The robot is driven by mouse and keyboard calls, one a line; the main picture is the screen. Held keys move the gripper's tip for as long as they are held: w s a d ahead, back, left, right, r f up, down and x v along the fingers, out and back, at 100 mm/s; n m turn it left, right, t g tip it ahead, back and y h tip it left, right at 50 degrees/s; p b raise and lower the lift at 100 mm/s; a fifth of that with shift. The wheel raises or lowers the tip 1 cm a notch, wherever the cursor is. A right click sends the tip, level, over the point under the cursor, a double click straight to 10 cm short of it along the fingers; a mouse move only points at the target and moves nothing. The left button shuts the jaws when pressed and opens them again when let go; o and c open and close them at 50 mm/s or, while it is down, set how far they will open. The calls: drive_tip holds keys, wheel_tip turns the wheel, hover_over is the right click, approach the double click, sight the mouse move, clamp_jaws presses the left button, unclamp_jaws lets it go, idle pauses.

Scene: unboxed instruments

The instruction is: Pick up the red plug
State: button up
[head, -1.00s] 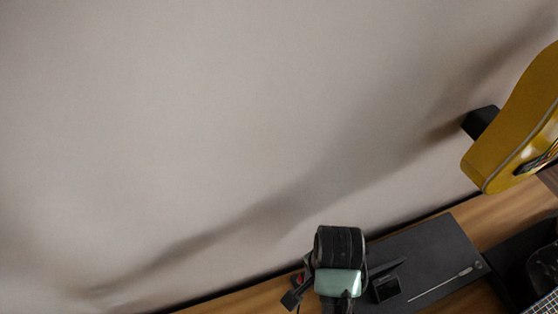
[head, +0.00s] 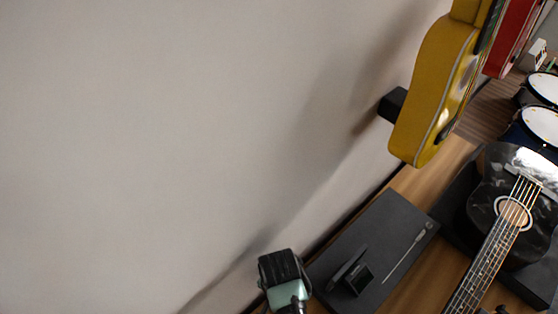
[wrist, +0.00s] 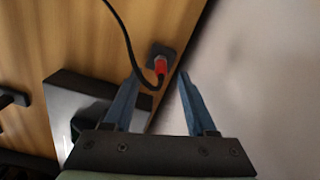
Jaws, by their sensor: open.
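The red plug (wrist: 160,66) shows in the wrist view at a small dark block (wrist: 161,54) on the wooden surface, close to the wall, with a black cable running from it. My gripper (wrist: 160,78) is open, and its two blue fingers point toward the plug. The plug appears between the fingertips, closer to the left one; I cannot tell how far beyond them it lies. Nothing is held. In the head view my wrist (head: 284,280) is at the bottom edge, and the plug cannot be made out there.
The pale wall (head: 180,130) runs close beside my gripper. A dark flat panel (head: 400,225) with a small black box (head: 358,280) lies on the wooden surface. A yellow guitar (head: 430,90) hangs on the wall, and a black guitar (head: 500,190) is at the right.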

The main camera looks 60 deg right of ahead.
drive_tip(key=shift+d+f, duration=0.1)
drive_tip(key=shift+f, duration=1.9)
clamp_jaws()
